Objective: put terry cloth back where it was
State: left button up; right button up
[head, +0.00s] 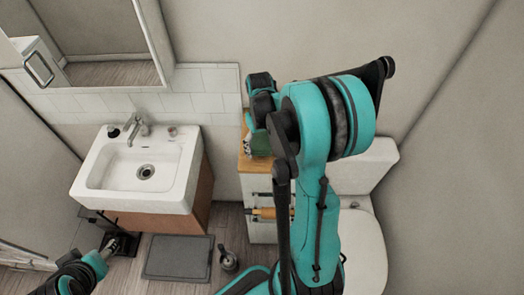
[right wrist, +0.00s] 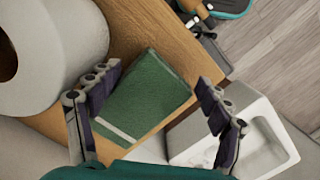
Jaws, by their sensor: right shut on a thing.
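The terry cloth is a green folded block with a pale stripe (right wrist: 150,92), in the right wrist view. It lies between the two fingers of my right gripper (right wrist: 156,92), which is shut on it. It is over or on the wooden top (right wrist: 125,25) of a narrow white cabinet; I cannot tell whether it touches the top. In the head view a bit of the green cloth (head: 258,142) shows at the cabinet, with my right arm hiding much of it. My left gripper (head: 116,244) is low at the left, near the sink cabinet; its jaw state is unclear.
A large white roll (right wrist: 45,50) stands close beside the cloth. The white sink (head: 150,205) is left of the cabinet, the toilet (head: 365,245) to its right. A grey mat (head: 178,257) and a small bottle-like item (head: 228,260) are on the floor.

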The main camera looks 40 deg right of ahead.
aim_at(261, 143)
notch_tip(261, 143, down, 2)
jog(key=shift+f, duration=0.1)
jog(key=o, duration=1.3)
jog(key=r+p, duration=0.1)
jog(key=r, duration=0.7)
jog(key=w+r+p, duration=0.1)
jog(key=r, duration=0.3)
jog(key=shift+w+d+p, duration=0.1)
jog(key=shift+d+p, duration=0.15)
jog(key=shift+p, duration=0.05)
jog(key=s+a+r+t, duration=0.1)
jog(key=s+a+t, duration=0.1)
jog(key=a, duration=0.4)
jog(key=s+a+r+n+t, duration=0.1)
jog(key=s+a+t, duration=0.2)
jog(key=a, duration=0.3)
jog(key=s+a+r+t, duration=0.1)
jog(key=s+a+t, duration=0.2)
jog(key=a, duration=0.4)
jog(key=shift+s+r, duration=0.15)
jog(key=shift+r, duration=0.05)
